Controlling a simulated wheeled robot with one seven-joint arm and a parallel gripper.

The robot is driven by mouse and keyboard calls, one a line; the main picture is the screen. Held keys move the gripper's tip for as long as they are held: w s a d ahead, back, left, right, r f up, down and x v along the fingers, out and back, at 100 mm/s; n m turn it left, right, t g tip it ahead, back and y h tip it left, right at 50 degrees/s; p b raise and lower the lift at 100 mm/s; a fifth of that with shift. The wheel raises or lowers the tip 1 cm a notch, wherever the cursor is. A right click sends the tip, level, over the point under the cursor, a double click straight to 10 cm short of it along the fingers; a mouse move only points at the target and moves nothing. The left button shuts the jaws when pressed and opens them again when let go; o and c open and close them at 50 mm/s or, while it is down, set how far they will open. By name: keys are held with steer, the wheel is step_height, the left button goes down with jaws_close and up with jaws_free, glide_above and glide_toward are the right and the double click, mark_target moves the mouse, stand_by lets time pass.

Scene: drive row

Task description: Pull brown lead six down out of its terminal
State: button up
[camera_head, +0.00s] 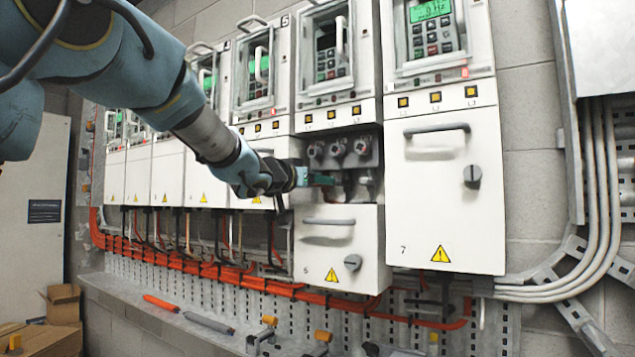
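Drive six (338,62) has its lower front cover (338,262) hanging below its terminal bay. Across the bay is a dark terminal block (345,150) with three round terminals. Dark leads (349,186) show below the block; I cannot tell which one is brown. My gripper (322,180) comes in from the left, its greenish fingertips just below the left terminal (316,151). The gripper hides the left side of the bay. Whether the fingers are open, or touch a lead, is too small to see.
Drive seven (444,190), with its cover shut, stands close on the right. More shut drives (168,170) line the wall to the left. Orange conduit (210,268) runs beneath. A shelf (165,310) below holds an orange tool (161,303) and a grey one (208,322).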

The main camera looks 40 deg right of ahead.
jaws_close()
steer(key=shift+f, duration=0.1)
stand_by(1.1)
